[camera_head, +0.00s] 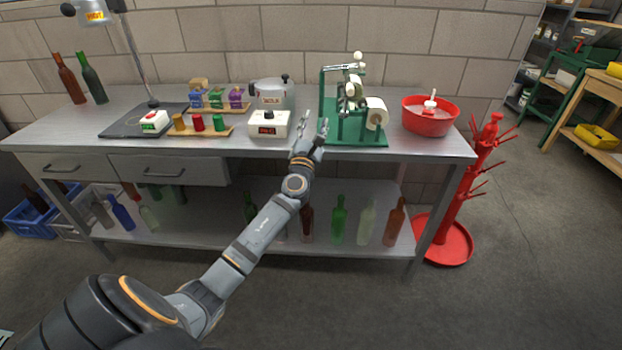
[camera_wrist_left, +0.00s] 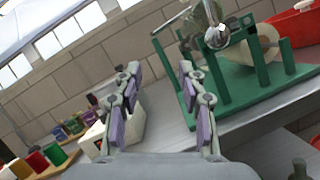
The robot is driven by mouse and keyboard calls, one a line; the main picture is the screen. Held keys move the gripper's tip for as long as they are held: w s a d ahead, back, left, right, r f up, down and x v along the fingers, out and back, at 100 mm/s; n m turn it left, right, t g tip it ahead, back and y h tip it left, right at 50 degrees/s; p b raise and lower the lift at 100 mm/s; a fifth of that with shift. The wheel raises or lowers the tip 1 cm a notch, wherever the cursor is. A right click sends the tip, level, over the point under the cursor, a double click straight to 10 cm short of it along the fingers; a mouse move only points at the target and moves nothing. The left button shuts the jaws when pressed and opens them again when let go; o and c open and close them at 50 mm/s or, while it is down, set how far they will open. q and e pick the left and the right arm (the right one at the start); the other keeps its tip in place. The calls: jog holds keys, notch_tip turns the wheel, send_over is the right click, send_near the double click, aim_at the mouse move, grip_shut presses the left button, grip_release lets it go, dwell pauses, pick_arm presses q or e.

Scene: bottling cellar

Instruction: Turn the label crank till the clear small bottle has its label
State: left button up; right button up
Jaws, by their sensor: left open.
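The green label machine (camera_head: 352,134) stands on the bench right of the middle, with a cream label roll (camera_head: 376,113) on its right side. Its crank has a pale round knob (camera_head: 358,56) at the top; a shiny ball end (camera_wrist_left: 217,37) shows in the left wrist view. A pale, clear shape, perhaps the small bottle (camera_head: 352,88), lies in the machine's upper part; I cannot tell whether it bears a label. My left gripper (camera_head: 311,130) is open and empty at the machine's front left, apart from the crank. It also shows in the left wrist view (camera_wrist_left: 160,77).
A white box with a red display (camera_head: 268,125) and a grey device (camera_head: 271,93) stand left of the gripper. A red basin (camera_head: 428,117) is right of the machine. A red drying tree (camera_head: 462,190) stands beyond the bench's right end. Bottles stand on the lower shelf.

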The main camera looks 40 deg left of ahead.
pick_arm(q)
jog(key=s+d+f+n+y+b, duration=0.2)
jog(key=s+d+f+n+b, duration=0.1)
jog(key=s, duration=0.5)
notch_tip(320, 180, down, 3)
jog(key=shift+s+d+r+b, duration=0.2)
jog(key=shift+s+d+b, duration=0.1)
jog(key=shift+d, duration=0.5)
pick_arm(e)
notch_tip(320, 180, down, 6)
jog(key=shift+r, duration=0.25)
